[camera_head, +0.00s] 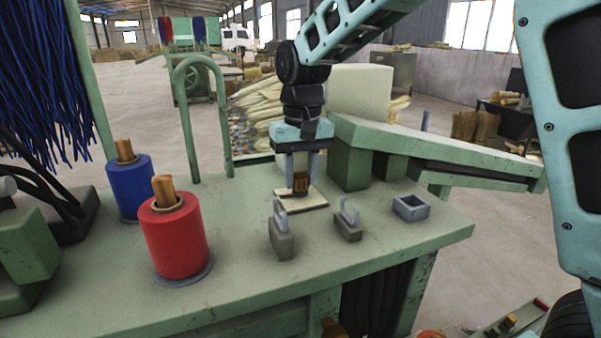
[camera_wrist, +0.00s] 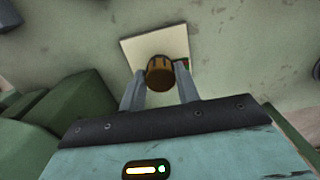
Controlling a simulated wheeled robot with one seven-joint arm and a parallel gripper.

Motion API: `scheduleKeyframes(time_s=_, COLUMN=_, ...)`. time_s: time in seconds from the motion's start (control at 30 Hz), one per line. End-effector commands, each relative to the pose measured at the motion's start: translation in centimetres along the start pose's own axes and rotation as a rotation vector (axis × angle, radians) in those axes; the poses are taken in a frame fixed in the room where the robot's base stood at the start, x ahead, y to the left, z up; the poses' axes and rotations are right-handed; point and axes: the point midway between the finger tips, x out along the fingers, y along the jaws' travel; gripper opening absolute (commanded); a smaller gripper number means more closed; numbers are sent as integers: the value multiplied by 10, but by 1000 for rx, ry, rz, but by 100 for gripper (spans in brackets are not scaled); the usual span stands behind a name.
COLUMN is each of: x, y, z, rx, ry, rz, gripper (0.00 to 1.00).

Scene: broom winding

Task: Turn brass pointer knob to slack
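The brass pointer knob (camera_head: 301,184) stands on a pale square plate (camera_head: 314,201) on the green bench. In the wrist view the knob (camera_wrist: 160,76) shows as a round, ridged brass body on the pale plate (camera_wrist: 143,50). Which way its pointer faces I cannot tell. My gripper (camera_head: 300,174) points down right over the knob. In the wrist view my gripper (camera_wrist: 159,80) has its two grey fingers apart, one on each side of the knob. A narrow gap shows at the left finger; the right finger is very close, and contact there is unclear.
Two grey hooked brackets (camera_head: 282,243) (camera_head: 348,228) and a small grey open box (camera_head: 410,207) stand in front of the plate. A red spool (camera_head: 176,237) and a blue spool (camera_head: 130,188) stand left. A green machine arm (camera_head: 440,153) rises close behind on the right.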

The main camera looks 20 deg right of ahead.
Motion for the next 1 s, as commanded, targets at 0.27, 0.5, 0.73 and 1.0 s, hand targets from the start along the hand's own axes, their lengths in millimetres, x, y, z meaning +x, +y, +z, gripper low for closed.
scheduleKeyframes(time_s=0.27, x=-1, y=0, z=0, rx=-46, ry=-1, rz=-1, gripper=9)
scheduleKeyframes(time_s=0.5, x=-1, y=0, z=-1, rx=-191, ry=-4, rz=-1, gripper=9)
scheduleKeyframes(time_s=0.73, x=-1, y=1, z=-1, rx=-402, ry=-8, rz=-1, gripper=9)
scheduleKeyframes(time_s=1.0, x=-2, y=1, z=-2, rx=-659, ry=-12, rz=-1, gripper=9)
